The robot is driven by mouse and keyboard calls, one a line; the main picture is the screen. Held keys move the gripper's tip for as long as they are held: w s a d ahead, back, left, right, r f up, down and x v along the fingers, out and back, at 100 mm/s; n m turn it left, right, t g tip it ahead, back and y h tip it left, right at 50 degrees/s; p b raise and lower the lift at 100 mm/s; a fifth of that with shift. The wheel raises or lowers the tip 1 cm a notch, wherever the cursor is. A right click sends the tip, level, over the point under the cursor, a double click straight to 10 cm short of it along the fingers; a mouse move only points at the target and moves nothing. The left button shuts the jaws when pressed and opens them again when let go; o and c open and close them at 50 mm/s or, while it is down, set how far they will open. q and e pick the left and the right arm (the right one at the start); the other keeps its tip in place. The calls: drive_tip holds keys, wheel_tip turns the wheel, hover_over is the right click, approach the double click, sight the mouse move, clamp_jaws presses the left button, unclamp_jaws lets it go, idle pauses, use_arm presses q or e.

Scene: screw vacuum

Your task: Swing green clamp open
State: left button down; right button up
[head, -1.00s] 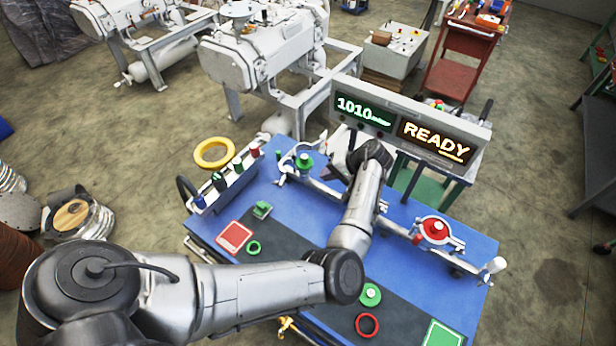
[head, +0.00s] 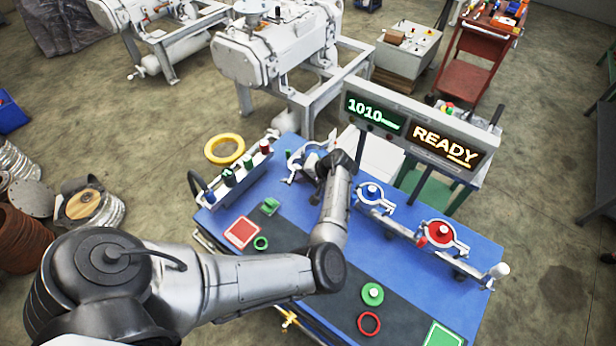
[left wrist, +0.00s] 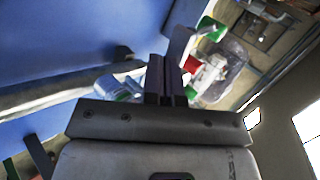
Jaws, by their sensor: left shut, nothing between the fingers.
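The green clamp (head: 296,174) is at the far left end of the pipe on the blue bench. Its pale arms show beside my left gripper, and much of it is hidden behind the gripper. A white piece with green on it (left wrist: 122,88), apparently part of this clamp, shows left of the fingers in the left wrist view. My left gripper (head: 318,166) is at the clamp's right side. Its two fingers (left wrist: 167,78) are together with nothing between them. I cannot tell whether they touch the clamp. My right gripper is not in view.
A blue-centred clamp (head: 371,192) and a red-centred clamp (head: 440,234) stand further right on the pipe. A rack (head: 235,176) with coloured knobs lines the bench's left edge. The display panel (head: 415,125) stands behind. Green and red rings lie on the dark mat (head: 340,285).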

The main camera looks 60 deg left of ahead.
use_arm(q)
drive_tip(key=shift+a, duration=0.1)
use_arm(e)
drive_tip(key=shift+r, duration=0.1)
use_arm(q)
drive_tip(key=shift+s+a+m+t+y+p, duration=0.3)
drive_tip(key=shift+s+a+m+p, duration=0.2)
drive_tip(key=shift+p, duration=0.6)
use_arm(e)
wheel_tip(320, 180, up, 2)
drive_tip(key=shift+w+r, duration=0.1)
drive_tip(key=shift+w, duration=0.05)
use_arm(q)
drive_tip(key=w+d+f+b+v, duration=0.1)
drive_tip(key=f+v, duration=0.1)
drive_tip(key=v, duration=1.1)
drive_tip(key=shift+w+d, duration=0.35)
drive_tip(key=shift+d, duration=0.05)
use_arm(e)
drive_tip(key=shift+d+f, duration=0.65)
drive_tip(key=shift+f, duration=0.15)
